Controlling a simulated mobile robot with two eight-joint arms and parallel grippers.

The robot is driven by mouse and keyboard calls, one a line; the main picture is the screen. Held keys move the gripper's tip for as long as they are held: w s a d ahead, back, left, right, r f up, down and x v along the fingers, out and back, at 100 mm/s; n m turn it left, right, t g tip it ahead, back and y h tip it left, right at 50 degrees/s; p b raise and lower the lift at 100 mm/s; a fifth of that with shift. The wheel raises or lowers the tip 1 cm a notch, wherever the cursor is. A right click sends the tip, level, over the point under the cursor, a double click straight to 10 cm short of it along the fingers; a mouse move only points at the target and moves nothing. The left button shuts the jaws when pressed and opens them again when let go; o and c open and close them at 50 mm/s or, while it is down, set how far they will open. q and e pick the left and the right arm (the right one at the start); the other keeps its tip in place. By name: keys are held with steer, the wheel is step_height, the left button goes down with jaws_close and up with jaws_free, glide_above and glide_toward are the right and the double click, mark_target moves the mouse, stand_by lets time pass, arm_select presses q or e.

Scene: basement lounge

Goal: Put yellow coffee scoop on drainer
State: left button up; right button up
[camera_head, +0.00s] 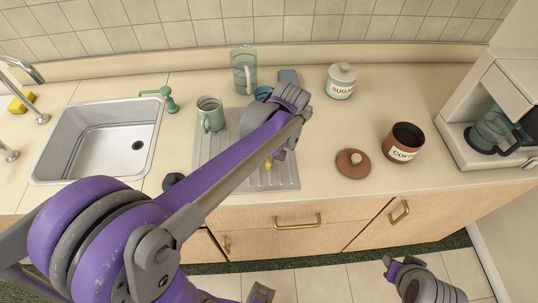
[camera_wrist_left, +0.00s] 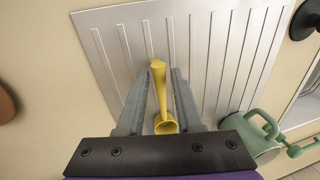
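The yellow coffee scoop (camera_head: 268,163) shows as a small patch below my left gripper (camera_head: 274,150) in the head view.
The sink (camera_head: 60,150) is left. To the right are a sugar jar (camera_head: 341,82), a brown lid (camera_head: 353,163), a coffee canister (camera_head: 404,143) and a coffee maker (camera_head: 500,110).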

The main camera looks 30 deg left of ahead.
arm_select(q)
steer(key=shift+o, duration=0.8)
steer(key=shift+r, duration=0.3)
step_height(320, 180, up, 11)
steer(key=d+p, duration=0.1)
steer(key=d, duration=0.1)
steer(key=s+f+m+t, duration=0.2)
steer(key=s+f, duration=0.1)
steer(key=s, duration=0.1)
steer(key=s+d+f+m+t+h, duration=0.1)
steer(key=s+f+m+t, duration=0.1)
steer(key=s+f, duration=0.2)
steer(key=s+f+m+t+h, duration=0.1)
steer(key=s+f+m+t, duration=0.1)
steer(key=s+f, duration=0.1)
steer(key=shift+s+d+f, duration=0.3)
steer(key=shift+s+f, duration=0.1)
steer(key=shift+f, duration=0.3)
